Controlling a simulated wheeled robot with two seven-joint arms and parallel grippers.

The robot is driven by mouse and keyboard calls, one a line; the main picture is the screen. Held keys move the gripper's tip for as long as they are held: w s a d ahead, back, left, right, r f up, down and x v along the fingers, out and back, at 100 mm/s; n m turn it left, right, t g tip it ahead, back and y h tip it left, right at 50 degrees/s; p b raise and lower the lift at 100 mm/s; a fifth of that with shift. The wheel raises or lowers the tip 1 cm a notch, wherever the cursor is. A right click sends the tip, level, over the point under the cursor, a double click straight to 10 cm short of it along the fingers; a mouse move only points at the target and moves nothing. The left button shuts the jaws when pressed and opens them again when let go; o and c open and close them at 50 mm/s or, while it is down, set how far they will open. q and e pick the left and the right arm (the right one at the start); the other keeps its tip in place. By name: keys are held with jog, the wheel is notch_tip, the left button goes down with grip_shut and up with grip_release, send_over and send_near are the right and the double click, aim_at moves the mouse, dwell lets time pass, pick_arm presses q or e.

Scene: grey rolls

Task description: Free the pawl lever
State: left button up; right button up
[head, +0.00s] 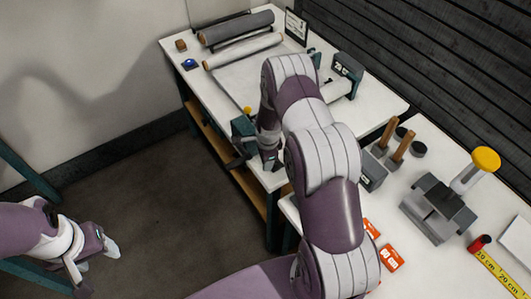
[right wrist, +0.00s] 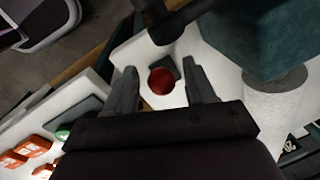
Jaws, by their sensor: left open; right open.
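A red round knob (right wrist: 161,81), likely the pawl lever's end, shows in the right wrist view beside a small dark piece over the white table. It lies between the two spread fingers of my right gripper (right wrist: 163,88); I cannot tell whether they touch it. In the head view my right gripper (head: 254,163) is at the near edge of the white table (head: 240,85), and my arm hides the knob. A teal block (right wrist: 285,45) and a pale roll (right wrist: 278,108) are right of the fingers. My left gripper (head: 93,258) is open and empty above the floor.
A dark grey roll (head: 235,27) and a pale roll (head: 243,50) lie at the far end. A teal stand (head: 347,68) is at the right.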

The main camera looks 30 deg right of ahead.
notch_tip(320, 180, up, 12)
jog(key=s+b, duration=0.2)
jog(key=shift+a, duration=0.15)
jog(key=s+a+r+n, duration=0.4)
jog(key=s+n, duration=0.4)
jog(key=n, duration=0.2)
jog(key=s+a+r+n, duration=0.4)
jog(key=s+a+n, duration=0.3)
jog(key=s+n, duration=0.2)
jog(key=shift+s+r+n, duration=0.25)
jog(key=shift+r+n, duration=0.15)
jog(key=shift+n, duration=0.5)
